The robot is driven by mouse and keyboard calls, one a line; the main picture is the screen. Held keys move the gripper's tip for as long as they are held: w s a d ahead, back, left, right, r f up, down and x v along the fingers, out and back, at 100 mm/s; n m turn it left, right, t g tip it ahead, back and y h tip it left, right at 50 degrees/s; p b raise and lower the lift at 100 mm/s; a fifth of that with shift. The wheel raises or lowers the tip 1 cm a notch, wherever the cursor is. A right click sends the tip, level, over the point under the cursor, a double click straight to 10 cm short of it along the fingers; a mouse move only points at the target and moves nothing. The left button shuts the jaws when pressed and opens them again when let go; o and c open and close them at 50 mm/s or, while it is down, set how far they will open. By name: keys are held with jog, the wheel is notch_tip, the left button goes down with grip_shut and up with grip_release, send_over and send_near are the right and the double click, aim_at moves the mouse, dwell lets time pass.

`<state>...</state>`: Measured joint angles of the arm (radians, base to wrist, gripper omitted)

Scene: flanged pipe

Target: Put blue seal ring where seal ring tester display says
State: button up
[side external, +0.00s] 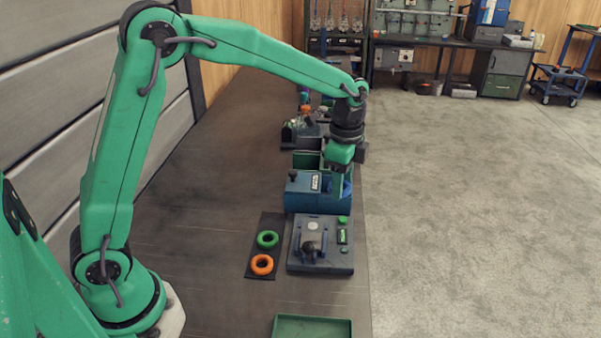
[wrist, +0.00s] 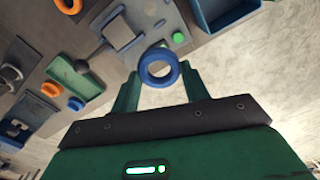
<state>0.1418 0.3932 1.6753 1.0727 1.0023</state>
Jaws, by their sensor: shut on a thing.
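The blue seal ring shows in the wrist view (wrist: 160,84) between the fingers of my gripper (wrist: 158,72), which is shut on it. In the side view my gripper (side external: 342,186) is over the right end of a blue box (side external: 300,203); the ring is mostly hidden there. A grey device (side external: 308,263), which looks like the seal ring tester, lies nearer the camera. It has a small green-lit display (side external: 342,237), a green button (side external: 343,220) and a dark clamp with blue parts. The display is too small to read. The blue box carries a pale label or screen (side external: 316,182).
A dark mat (side external: 258,222) left of the grey device bears a green ring (side external: 267,240) and an orange ring (side external: 262,264). A green tray (side external: 312,327) lies at the front. A green bin (side external: 307,160) and other equipment stand behind the blue box. The bench's left side is clear.

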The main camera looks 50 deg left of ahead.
jog(key=w+a+f+n, duration=0.3)
jog(key=w+a, duration=0.6)
jog(key=shift+w+a+f, duration=0.15)
jog(key=shift+a+f, duration=0.1)
jog(key=shift+f, duration=0.2)
dwell(0.7)
jog(key=shift+f, duration=1.9)
jog(key=shift+f, duration=1.7)
dwell(0.7)
jog(key=o, duration=1.1)
jog(key=shift+c, duration=1.1)
jog(key=shift+o, duration=0.9)
jog(key=shift+r, duration=0.1)
